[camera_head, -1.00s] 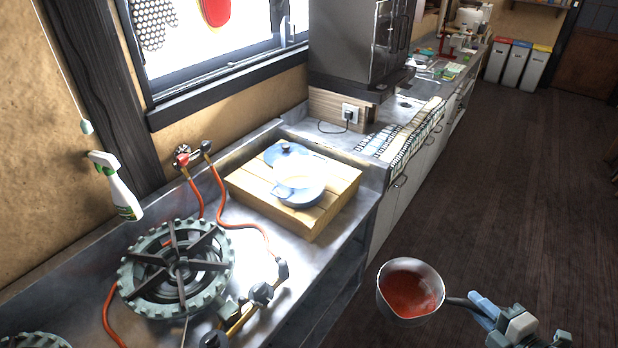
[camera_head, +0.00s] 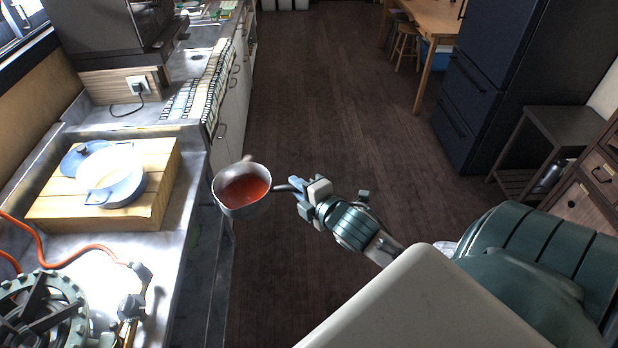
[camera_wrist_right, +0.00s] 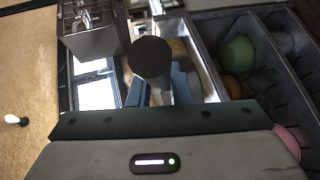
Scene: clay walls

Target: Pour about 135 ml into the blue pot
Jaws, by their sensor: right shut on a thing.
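The blue pot (camera_head: 117,186) stands open on a wooden board on the left counter in the head view; its inside looks pale. A blue lid (camera_head: 80,158) lies behind it on the board. My right gripper (camera_head: 300,190) is shut on the dark handle of a metal saucepan (camera_head: 240,208) holding red liquid. The saucepan is roughly level, in the air over the floor by the counter's edge, to the right of the pot and apart from it. In the right wrist view a dark round handle end (camera_wrist_right: 150,58) shows between the blue fingers. My left gripper is not in view.
The wooden board (camera_head: 160,165) lies on the metal counter. A gas burner (camera_head: 40,310) and an orange hose (camera_head: 75,252) are at the front left. A dark oven (camera_head: 110,30) stands behind. The floor (camera_head: 310,100) right of the counter is clear.

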